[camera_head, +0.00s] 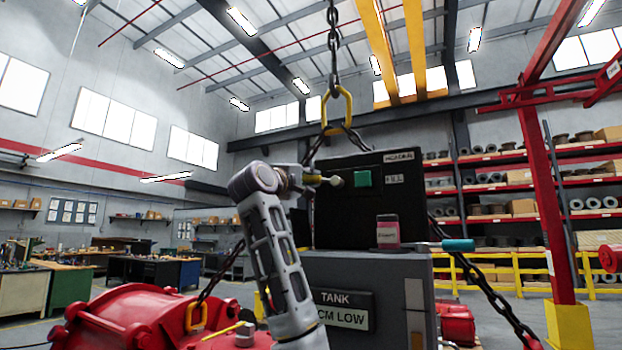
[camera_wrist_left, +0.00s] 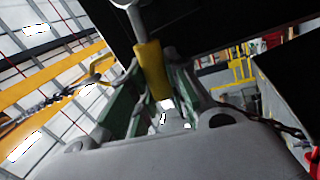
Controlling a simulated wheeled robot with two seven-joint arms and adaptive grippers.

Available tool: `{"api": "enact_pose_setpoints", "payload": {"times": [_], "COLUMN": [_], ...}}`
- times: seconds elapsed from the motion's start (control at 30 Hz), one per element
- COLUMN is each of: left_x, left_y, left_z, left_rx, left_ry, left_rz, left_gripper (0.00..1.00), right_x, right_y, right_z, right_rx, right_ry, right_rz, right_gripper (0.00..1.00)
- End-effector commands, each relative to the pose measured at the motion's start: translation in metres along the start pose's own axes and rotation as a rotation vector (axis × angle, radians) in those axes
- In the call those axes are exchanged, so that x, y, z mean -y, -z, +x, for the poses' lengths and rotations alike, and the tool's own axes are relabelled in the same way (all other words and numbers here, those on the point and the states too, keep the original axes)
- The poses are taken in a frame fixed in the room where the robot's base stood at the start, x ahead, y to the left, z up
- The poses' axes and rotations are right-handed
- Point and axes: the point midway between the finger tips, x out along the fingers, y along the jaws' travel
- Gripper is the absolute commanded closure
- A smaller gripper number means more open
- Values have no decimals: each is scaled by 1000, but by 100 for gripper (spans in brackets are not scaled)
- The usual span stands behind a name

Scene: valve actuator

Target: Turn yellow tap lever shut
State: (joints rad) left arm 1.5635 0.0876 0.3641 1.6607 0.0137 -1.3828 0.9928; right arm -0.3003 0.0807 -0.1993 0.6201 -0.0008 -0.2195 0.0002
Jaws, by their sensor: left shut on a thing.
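My left gripper (camera_head: 297,180) is raised in front of the black panel, left of its green square. It is shut on a yellow sleeve-like lever (camera_head: 313,179). In the left wrist view the yellow lever (camera_wrist_left: 152,70) sits between the green-padded fingers (camera_wrist_left: 155,98). A thin stem runs from it to a pale ball (camera_head: 336,181), which also shows at the top of the wrist view (camera_wrist_left: 121,3). The lever's pivot is not clear to me. Another slim yellow bar (camera_head: 222,332) lies low at the left, by the red casting. My right gripper is not in view.
The black panel (camera_head: 340,220) stands on a grey tank cabinet (camera_head: 400,275). A pink-labelled jar (camera_head: 388,232) and a teal-handled rod (camera_head: 458,245) are on top. A chain (camera_head: 334,45) hangs above, and another (camera_head: 490,295) slopes down at the right. A red casting (camera_head: 130,318) fills the lower left.

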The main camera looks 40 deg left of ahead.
Motion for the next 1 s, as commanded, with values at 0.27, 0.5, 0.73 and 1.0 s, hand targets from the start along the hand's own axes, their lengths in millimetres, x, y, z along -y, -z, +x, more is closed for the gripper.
{"api": "enact_pose_setpoints", "payload": {"times": [0.27,0.5,0.73,1.0], "left_x": [12,15,15,15], "left_y": [-1,-1,-1,-1], "left_z": [-3,-4,-3,-3], "left_rx": [-34,-44,-43,-43], "left_ry": [1,3,4,3], "left_rz": [-129,-160,-160,-160], "left_gripper": [100,100,100,60], "right_x": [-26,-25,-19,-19], "right_y": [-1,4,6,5], "right_z": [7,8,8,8], "right_rx": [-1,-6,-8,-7], "right_ry": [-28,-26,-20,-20], "right_rz": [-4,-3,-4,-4], "right_gripper": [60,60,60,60]}}
